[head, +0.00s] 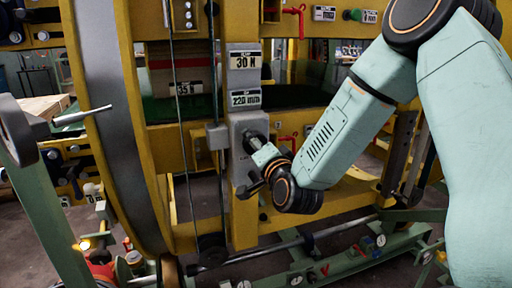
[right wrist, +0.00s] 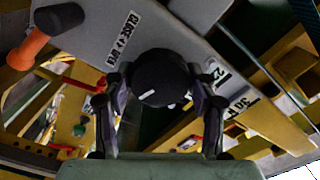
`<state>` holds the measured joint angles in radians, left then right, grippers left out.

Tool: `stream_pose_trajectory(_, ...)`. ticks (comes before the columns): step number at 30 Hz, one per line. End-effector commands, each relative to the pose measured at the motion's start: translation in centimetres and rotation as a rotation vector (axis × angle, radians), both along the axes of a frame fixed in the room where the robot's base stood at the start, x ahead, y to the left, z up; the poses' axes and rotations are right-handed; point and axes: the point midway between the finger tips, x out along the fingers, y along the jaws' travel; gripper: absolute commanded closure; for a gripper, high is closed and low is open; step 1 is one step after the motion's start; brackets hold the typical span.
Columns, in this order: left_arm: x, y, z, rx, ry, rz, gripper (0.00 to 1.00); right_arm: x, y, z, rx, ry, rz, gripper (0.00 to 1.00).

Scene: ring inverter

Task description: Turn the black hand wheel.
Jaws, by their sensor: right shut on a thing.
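The black hand wheel (right wrist: 160,78) is a dark round knob with a white mark on its face, in the middle of the right wrist view. It sits on a grey plate (right wrist: 105,35) with a "CLOSE / OPEN" label. My right gripper (right wrist: 160,98) is shut on the wheel, one finger at each side of it. In the head view my right gripper (head: 254,166) is at the grey plate on the yellow post, below the "30 N" sign (head: 245,60). There the gripper largely hides the wheel. My left gripper is not in view.
An orange handle (right wrist: 27,48) with a black end stands beside the wheel on the same plate. A large grey ring (head: 105,110) in yellow framing stands at left. A crank with a metal handle (head: 82,115) is at far left. Green base beams (head: 345,255) run along the floor.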

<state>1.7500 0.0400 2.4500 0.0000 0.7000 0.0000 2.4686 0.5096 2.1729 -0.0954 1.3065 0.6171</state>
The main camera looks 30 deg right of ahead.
Motion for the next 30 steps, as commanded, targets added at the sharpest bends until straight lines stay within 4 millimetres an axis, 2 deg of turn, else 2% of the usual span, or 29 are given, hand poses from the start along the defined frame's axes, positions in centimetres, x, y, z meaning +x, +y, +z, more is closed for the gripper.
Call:
stream_pose_trajectory(16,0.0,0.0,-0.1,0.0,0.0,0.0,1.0,-0.11,0.1,-0.29,0.026,0.003,0.003,0.74)
stream_pose_trajectory(17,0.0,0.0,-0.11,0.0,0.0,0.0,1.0,-0.11,0.1,-0.29,0.026,0.003,0.003,0.41)
stream_pose_trajectory(24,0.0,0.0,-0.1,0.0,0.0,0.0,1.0,-0.07,0.05,-0.17,0.025,0.0,0.001,0.21)
stream_pose_trajectory(30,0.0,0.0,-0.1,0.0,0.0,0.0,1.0,-0.03,0.03,-0.08,0.024,-0.003,0.001,0.19)
